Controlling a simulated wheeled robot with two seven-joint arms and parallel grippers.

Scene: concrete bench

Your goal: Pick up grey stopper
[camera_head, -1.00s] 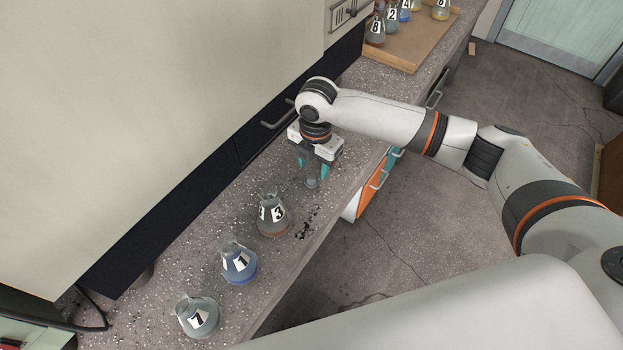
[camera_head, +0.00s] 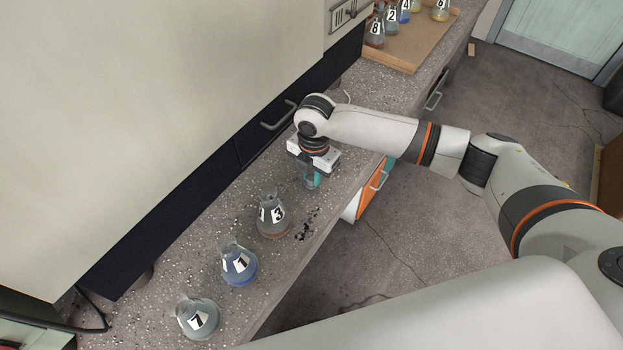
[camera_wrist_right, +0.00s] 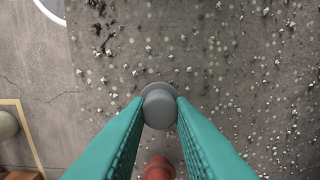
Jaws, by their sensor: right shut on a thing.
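The grey stopper (camera_wrist_right: 159,107) shows in the right wrist view, between the teal fingertips of my right gripper (camera_wrist_right: 159,115). The fingers press on it from both sides. In the head view my right gripper (camera_head: 312,181) is low over the bench, beyond the flask marked 3, and its fingers largely hide the stopper. I cannot tell whether the stopper still touches the bench. My left gripper is not in view.
Flasks marked 3 (camera_head: 272,215), 1 (camera_head: 239,264) and 7 (camera_head: 198,318) stand along the speckled bench (camera_head: 215,213). A reddish-brown thing (camera_wrist_right: 158,168) shows below the stopper in the wrist view. A wooden tray (camera_head: 408,55) holds more flasks at the back.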

